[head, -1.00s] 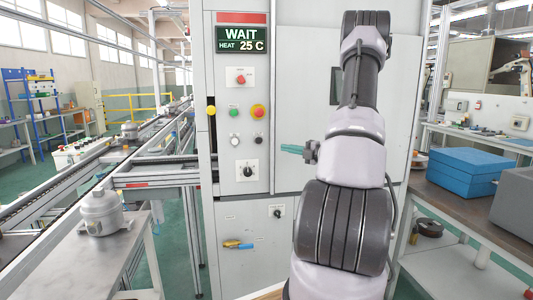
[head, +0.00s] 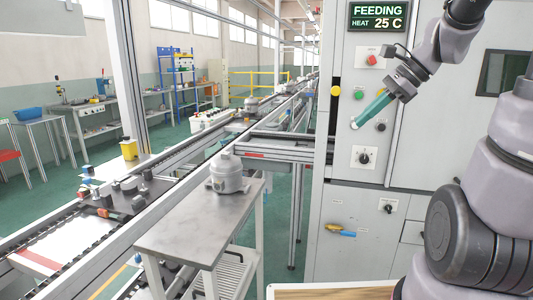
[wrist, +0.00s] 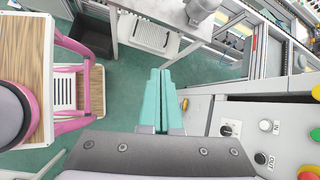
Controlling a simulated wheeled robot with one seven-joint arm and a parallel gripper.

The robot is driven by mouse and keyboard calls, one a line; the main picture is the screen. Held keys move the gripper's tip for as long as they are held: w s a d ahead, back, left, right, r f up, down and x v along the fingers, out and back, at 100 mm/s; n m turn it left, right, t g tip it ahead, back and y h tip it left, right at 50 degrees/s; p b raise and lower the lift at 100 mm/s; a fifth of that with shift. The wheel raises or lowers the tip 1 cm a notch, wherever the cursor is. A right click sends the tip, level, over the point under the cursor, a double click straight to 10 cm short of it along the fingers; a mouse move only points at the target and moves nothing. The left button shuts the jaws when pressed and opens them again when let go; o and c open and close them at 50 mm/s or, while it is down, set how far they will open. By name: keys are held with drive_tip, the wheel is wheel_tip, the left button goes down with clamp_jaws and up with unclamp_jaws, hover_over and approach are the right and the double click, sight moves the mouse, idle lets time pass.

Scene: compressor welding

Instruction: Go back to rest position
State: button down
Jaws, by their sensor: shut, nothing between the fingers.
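My gripper (head: 371,111) has teal fingers and hangs at the end of my raised arm, in front of the grey control cabinet (head: 345,215) in the head view. Its fingers point down and left and are shut with nothing between them. In the wrist view the two teal fingers (wrist: 157,100) lie side by side. The cabinet's display (head: 377,16) reads FEEDING, HEAT 25 C. The panel carries a red button (head: 372,61), a yellow button (head: 336,91) and a black rotary knob (head: 364,157). The fingertips are in front of the panel; I cannot tell whether they touch it.
A grey compressor (head: 226,174) stands on a metal side table (head: 190,232) left of the cabinet. A conveyor line (head: 110,240) runs behind it. The wrist view shows a pink-framed wooden-topped piece (wrist: 75,88) at left. Green floor is open between the table and cabinet.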

drive_tip(key=s+r+n+t+h, duration=0.3)
drive_tip(key=s+r+n+h, duration=0.2)
drive_tip(key=s+n, duration=0.4)
drive_tip(key=d+n, duration=0.1)
drive_tip(key=n, duration=0.4)
drive_tip(key=shift+s+r+t, duration=0.2)
drive_tip(key=shift+r+t, duration=0.05)
drive_tip(key=shift+t, duration=0.15)
idle(3.3)
